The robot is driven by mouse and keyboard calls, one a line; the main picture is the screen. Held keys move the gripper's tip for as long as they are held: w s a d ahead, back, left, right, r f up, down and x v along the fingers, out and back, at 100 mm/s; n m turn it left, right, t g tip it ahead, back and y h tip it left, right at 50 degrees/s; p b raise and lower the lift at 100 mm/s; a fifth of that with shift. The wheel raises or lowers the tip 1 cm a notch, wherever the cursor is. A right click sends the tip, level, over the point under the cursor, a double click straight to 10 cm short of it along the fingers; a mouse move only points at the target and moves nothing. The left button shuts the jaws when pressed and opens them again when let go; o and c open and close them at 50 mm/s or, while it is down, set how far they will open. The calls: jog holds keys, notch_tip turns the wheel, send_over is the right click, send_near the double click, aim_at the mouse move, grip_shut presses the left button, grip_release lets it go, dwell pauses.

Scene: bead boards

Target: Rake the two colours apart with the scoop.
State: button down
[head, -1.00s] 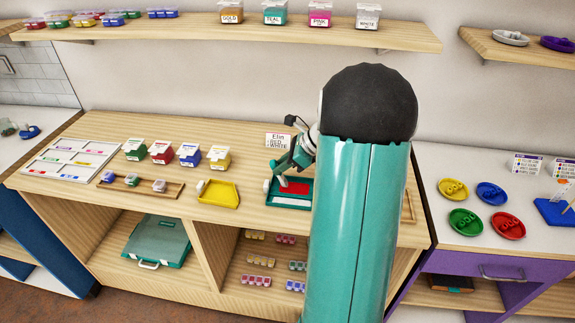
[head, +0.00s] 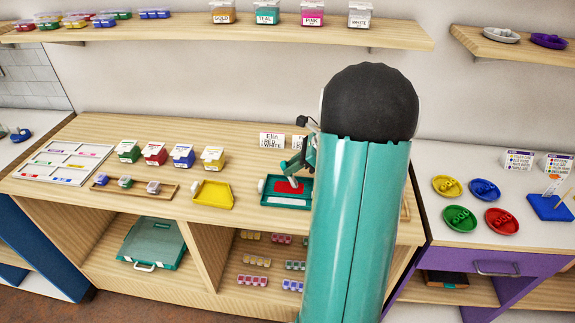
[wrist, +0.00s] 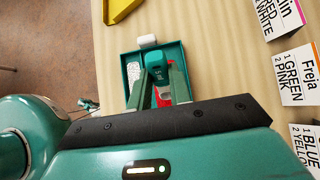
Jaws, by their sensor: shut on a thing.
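A teal tray (head: 267,198) lies on the wooden counter, with red beads (head: 283,187) in its far part and white beads (head: 290,201) in its near part. In the wrist view, the white beads (wrist: 134,74) are at left and the red beads (wrist: 163,98) show between the fingers. My gripper (wrist: 160,72) is shut on the teal scoop (wrist: 154,58), over the tray. The scoop's lower edge is hidden, so I cannot tell if it touches beads. My arm covers the tray's right end in the head view.
A yellow tray (head: 213,195) lies left of the teal one. Lidded boxes, such as the yellow-labelled one (head: 213,157), stand behind. Name cards (head: 271,140) stand at the back. A wooden rack (head: 165,190) and white sorting board (head: 62,163) lie farther left.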

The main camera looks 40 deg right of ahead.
jog(key=shift+s+d, duration=0.65)
jog(key=shift+s, duration=0.15)
jog(key=shift+r, duration=2.5)
